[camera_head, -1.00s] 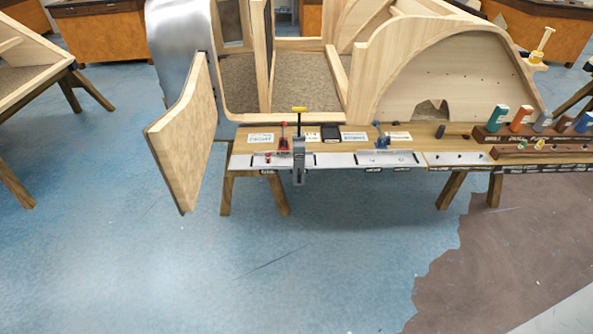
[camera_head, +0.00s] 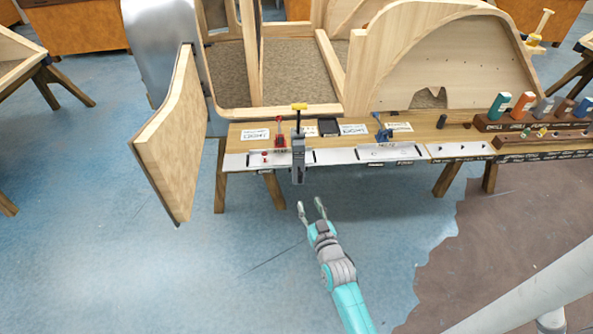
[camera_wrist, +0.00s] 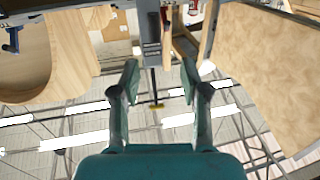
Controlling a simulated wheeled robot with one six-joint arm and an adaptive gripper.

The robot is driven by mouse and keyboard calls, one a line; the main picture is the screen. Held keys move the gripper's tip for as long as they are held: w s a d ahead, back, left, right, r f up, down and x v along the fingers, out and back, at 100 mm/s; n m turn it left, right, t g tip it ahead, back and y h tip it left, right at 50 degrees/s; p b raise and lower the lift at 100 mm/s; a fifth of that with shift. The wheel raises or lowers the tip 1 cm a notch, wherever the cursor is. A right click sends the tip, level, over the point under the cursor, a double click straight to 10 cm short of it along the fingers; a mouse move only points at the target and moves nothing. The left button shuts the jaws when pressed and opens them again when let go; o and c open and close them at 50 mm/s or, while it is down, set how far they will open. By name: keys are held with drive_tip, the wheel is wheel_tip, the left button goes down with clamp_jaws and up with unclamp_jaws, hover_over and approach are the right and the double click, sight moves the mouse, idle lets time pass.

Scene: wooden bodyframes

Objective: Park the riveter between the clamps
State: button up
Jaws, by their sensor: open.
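A grey upright tool with a black rod and yellow crossbar (camera_head: 298,160), likely the riveter, stands at the bench's front edge, its lower end hanging past it. It also shows in the wrist view (camera_wrist: 151,35). A red clamp-like tool (camera_head: 279,133) stands just left of it, and a blue one (camera_head: 385,138) stands farther right; I take these as the clamps. My gripper (camera_head: 310,204) is open and empty, in front of and below the grey tool, apart from it. In the wrist view the tool's rod lies between my open fingers (camera_wrist: 160,68) in the picture.
The wooden bench (camera_head: 350,128) carries labels, a black box (camera_head: 328,127) and white metal plates. A rack of coloured bottles (camera_head: 500,120) stands at right. A large wooden panel (camera_head: 175,140) juts forward at left. Blue floor in front is clear.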

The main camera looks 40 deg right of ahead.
sight(301, 176)
drive_tip(key=x, duration=0.9)
drive_tip(key=d+x, duration=0.1)
drive_tip(key=x, duration=0.3)
drive_tip(key=shift+r, duration=0.4)
clamp_jaws()
